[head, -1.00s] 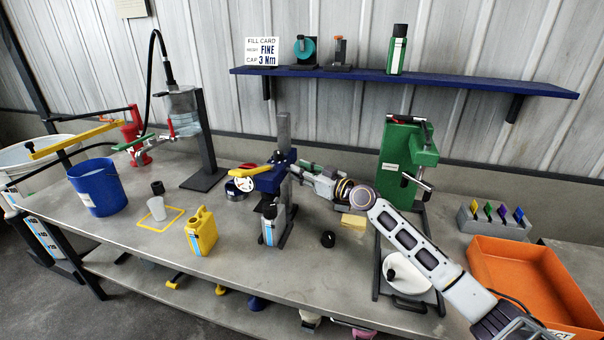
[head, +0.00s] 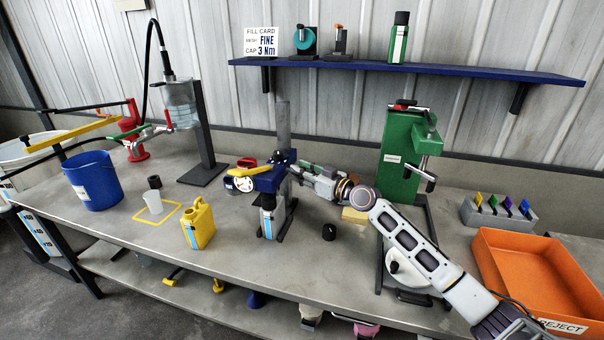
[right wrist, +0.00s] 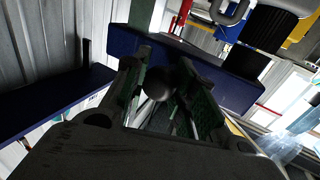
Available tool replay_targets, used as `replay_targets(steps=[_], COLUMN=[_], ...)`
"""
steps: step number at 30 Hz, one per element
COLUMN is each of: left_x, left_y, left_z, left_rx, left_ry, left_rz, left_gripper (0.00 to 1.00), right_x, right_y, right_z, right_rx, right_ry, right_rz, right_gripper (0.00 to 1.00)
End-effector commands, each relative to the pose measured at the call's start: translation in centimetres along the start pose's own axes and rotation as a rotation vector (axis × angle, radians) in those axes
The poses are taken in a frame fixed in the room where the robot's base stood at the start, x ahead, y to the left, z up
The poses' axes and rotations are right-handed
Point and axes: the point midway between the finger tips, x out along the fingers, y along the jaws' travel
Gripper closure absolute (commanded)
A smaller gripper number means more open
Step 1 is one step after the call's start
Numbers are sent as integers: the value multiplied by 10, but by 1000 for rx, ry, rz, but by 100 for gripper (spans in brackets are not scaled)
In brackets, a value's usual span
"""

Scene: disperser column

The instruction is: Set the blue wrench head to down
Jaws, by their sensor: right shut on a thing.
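The blue wrench head (head: 268,181) sits on a grey upright column (head: 283,128), with a white and yellow dial (head: 241,180) at its left end. It is low, close over a white and blue bottle (head: 268,222); I cannot tell whether they touch. My right gripper (head: 296,170) reaches in from the right beside the head. In the right wrist view its fingers are shut around a black ball knob (right wrist: 160,83) in front of the blue head (right wrist: 225,88). My left gripper is not in view.
A green press (head: 403,155) stands right of the column, partly behind my right arm. A yellow jug (head: 199,223), blue bucket (head: 92,181) and black cap (head: 329,232) stand on the bench. An orange reject tray (head: 530,270) is at right. A blue shelf (head: 400,70) hangs above.

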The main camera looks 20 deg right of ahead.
Motion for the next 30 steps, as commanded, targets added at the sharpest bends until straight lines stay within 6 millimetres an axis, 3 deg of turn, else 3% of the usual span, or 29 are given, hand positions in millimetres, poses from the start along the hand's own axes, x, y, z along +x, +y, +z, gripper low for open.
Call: replay_targets(steps=[8, 9, 14, 30], left_x=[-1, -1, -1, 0], left_y=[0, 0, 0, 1], left_z=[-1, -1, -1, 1], left_rx=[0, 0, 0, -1], left_ry=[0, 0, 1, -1], left_rz=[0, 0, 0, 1], left_gripper=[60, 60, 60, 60], right_x=[0, 0, 0, -5], right_y=[0, 0, 0, 0], right_z=[0, 0, 0, 0], right_rx=[0, 0, 0, -1], right_ry=[0, 0, 0, 0], right_rz=[0, 0, 0, 1], right_gripper=[100, 71, 50, 49])
